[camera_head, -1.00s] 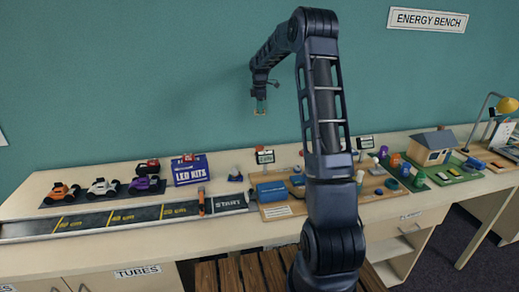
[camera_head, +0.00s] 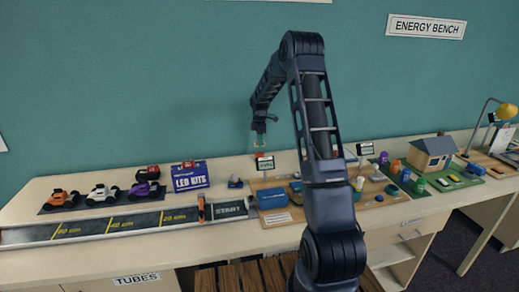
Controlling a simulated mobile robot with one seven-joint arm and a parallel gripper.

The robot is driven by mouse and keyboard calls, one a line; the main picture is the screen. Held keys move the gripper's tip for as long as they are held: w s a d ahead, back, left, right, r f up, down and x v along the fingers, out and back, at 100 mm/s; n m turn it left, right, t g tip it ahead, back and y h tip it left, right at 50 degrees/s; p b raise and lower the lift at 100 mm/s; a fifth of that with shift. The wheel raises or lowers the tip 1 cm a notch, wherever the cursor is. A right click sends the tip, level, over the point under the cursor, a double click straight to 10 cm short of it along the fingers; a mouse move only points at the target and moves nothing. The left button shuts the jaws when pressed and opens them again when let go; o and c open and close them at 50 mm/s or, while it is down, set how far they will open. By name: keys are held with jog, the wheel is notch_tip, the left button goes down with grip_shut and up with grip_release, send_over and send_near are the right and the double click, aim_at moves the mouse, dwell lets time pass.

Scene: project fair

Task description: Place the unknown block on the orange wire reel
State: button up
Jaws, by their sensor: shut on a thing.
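My gripper (camera_head: 259,139) hangs at the end of my arm, above the back of the bench near the small display stand (camera_head: 265,163). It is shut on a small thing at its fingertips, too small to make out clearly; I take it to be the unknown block. An orange upright cylinder (camera_head: 395,167), perhaps the orange wire reel, stands on the right part of the bench. It is well to the right of my gripper, beside a purple one (camera_head: 383,159). A green one (camera_head: 420,185) stands in front of them.
A wooden board with a blue box (camera_head: 271,198) lies below my gripper. The LED kits box (camera_head: 190,177), toy cars (camera_head: 102,193) and a track (camera_head: 120,223) are to the left. A model house (camera_head: 432,153) and yellow lamp (camera_head: 507,111) are to the right. My arm hides part of the bench.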

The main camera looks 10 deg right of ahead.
aim_at(260, 154)
jog(key=shift+f, duration=2.35)
jog(key=shift+f, duration=0.1)
jog(key=o, duration=1)
